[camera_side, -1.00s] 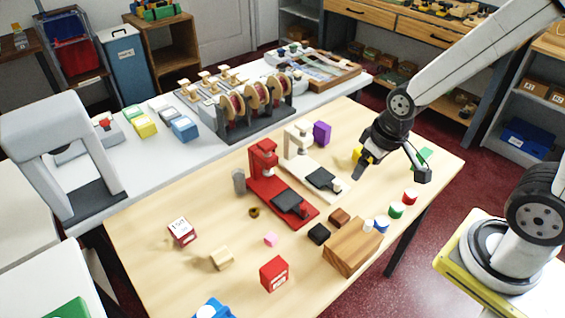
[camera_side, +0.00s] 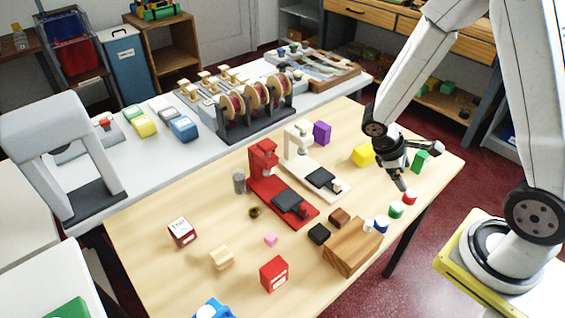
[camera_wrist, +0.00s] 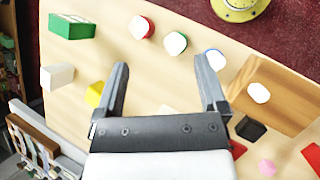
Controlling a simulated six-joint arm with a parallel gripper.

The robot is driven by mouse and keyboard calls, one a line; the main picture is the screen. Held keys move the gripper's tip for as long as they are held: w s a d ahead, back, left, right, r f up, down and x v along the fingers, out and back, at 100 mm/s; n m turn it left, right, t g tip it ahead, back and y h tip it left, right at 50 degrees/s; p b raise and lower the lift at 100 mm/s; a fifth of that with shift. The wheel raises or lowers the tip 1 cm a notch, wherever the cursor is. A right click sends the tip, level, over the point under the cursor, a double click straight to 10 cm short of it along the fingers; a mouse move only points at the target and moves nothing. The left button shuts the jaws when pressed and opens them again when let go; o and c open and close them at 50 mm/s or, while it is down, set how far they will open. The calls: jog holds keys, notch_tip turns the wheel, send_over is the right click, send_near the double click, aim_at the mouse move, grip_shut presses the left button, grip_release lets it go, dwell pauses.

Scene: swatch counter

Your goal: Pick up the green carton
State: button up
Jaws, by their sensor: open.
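The green carton (camera_side: 420,160) stands at the right edge of the wooden table in the side view, just right of my gripper. In the wrist view the green carton (camera_wrist: 72,30) is at the upper left, with a white label strip along one side. My gripper (camera_side: 402,184) is above the table near the red-and-white round container (camera_side: 409,198), and is apart from the carton. In the wrist view my gripper (camera_wrist: 161,66) has its two fingers spread with nothing between them, and the carton lies outside them.
Red, green (camera_side: 396,210) and blue (camera_side: 382,224) white-topped round containers line the table's right side by a wooden block (camera_side: 352,246). A white block (camera_wrist: 57,76) is near the carton. Red and white stands (camera_side: 322,180) occupy mid-table.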

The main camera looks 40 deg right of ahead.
aim_at(418, 158)
jog(key=w+d+f+n+t+h, duration=0.1)
jog(key=d+f+n+h, duration=0.2)
jog(key=d+n+h, duration=0.1)
jog(key=w+d+f+n+h, duration=0.1)
jog(key=d+f+n+h, duration=0.2)
jog(key=d, duration=0.3)
jog(key=w+d+f+n+t+h, duration=0.1)
jog(key=d+f+n+h, duration=0.2)
jog(key=d+n+h, duration=0.1)
jog(key=shift+w+d+f+n+t+h, duration=0.2)
jog(key=shift+d+h, duration=0.2)
jog(key=shift+d, duration=0.15)
jog(key=shift+w+d+f+n+t+h, duration=0.1)
jog(key=shift+d+n+h, duration=0.1)
jog(key=shift+d+h, duration=0.3)
jog(key=shift+w+d+f+n+t, duration=0.15)
jog(key=shift+w+f+n+t, duration=0.15)
jog(key=shift+f+n+t, duration=0.4)
jog(key=shift+r, duration=0.25)
jog(key=shift+d, duration=1.3)
jog(key=shift+d, duration=0.1)
jog(key=shift+s+d, duration=0.15)
jog(key=shift+d, duration=1.1)
jog(key=shift+s+d, duration=0.1)
jog(key=shift+d, duration=1.15)
grip_shut()
